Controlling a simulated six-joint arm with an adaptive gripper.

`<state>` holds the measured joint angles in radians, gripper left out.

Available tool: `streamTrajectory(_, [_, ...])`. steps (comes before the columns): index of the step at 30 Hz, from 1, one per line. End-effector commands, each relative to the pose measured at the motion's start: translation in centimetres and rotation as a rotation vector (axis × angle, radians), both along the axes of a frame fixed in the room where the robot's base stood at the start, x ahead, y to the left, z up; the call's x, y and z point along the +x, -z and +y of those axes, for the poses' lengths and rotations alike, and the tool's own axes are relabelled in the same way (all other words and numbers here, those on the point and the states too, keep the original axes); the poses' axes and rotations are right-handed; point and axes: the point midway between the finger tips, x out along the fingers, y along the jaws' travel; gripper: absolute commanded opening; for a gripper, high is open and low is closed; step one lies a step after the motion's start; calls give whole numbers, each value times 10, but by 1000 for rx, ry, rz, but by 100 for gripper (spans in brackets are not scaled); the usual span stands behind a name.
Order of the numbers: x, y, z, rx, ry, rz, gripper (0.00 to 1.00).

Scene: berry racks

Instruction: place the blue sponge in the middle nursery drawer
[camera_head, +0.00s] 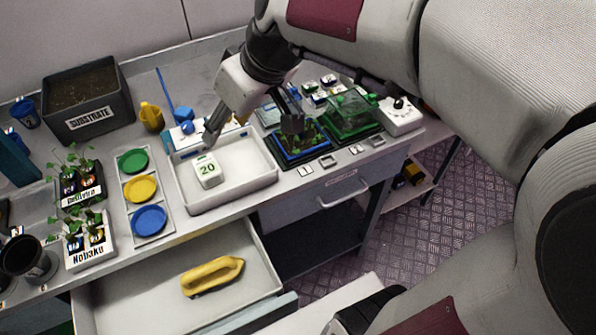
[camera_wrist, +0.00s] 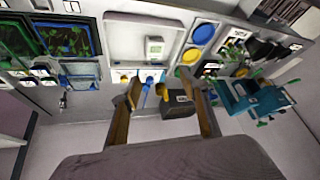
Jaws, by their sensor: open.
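My gripper (camera_head: 252,127) is open and empty, held above the work surface over the white tray (camera_head: 257,184); its two spread fingers also show in the wrist view (camera_wrist: 168,95). A small blue block (camera_head: 187,127), possibly the blue sponge, is at the tray's back left corner, partly crowded by other items; I cannot be sure what it is. I cannot tell which is the middle one.
A white block marked 20 (camera_head: 208,170) sits in the tray. Blue, yellow and green dishes (camera_head: 149,220) and potted plants (camera_head: 91,240) stand to the left. A black substrate box (camera_head: 88,100) is at the back. Green and blue trays (camera_head: 350,117) crowd the right.

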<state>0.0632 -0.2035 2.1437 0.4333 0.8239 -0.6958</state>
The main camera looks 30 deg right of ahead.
Motion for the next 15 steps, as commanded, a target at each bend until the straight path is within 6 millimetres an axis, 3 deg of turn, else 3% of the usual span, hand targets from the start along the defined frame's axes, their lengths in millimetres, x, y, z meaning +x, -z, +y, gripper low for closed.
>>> streamTrajectory(15, [-104,2,-27,-64,220,22,44])
